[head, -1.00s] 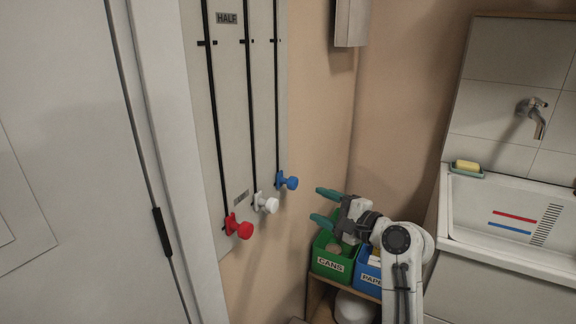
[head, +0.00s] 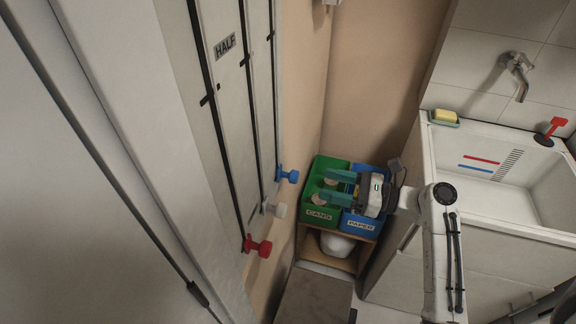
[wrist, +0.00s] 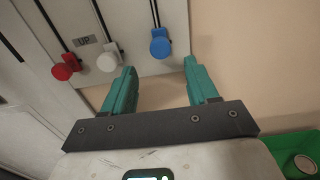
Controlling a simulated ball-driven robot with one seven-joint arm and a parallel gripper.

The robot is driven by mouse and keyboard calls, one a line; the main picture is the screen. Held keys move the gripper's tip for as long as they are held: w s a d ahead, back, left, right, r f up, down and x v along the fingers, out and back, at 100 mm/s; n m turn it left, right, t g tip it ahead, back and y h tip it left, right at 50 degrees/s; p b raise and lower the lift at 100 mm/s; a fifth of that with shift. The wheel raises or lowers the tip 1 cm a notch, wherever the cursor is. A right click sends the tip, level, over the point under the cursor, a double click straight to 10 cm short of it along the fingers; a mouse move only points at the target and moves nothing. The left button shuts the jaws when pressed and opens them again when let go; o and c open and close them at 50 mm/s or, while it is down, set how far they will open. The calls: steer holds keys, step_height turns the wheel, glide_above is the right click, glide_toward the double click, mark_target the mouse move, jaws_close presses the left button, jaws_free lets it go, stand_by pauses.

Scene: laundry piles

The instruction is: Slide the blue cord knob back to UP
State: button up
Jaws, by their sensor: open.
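The blue knob (head: 288,176) sits at the lower end of the rightmost of three dark slots on a pale wall panel (head: 226,95). It also shows in the wrist view (wrist: 160,47), just beyond the gap between my fingertips. A plate reading UP (wrist: 85,40) is at the height of the knobs, to the left. A HALF plate (head: 225,46) is higher on the panel. My gripper (head: 332,187) is open and empty, to the right of the blue knob and apart from it. Its teal fingers (wrist: 160,66) point toward the panel.
A white knob (wrist: 107,62) and a red knob (head: 259,247) sit left of the blue one. Green CANS (head: 318,216) and blue PAPER (head: 359,225) bins stand on a low shelf below my gripper. A sink (head: 500,165) is at right, a pale door at left.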

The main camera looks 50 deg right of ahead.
mark_target(293, 176)
steer(key=p+x, duration=0.1)
steer(key=x, duration=0.9)
steer(key=shift+f, duration=0.1)
jaws_close()
stand_by(0.3)
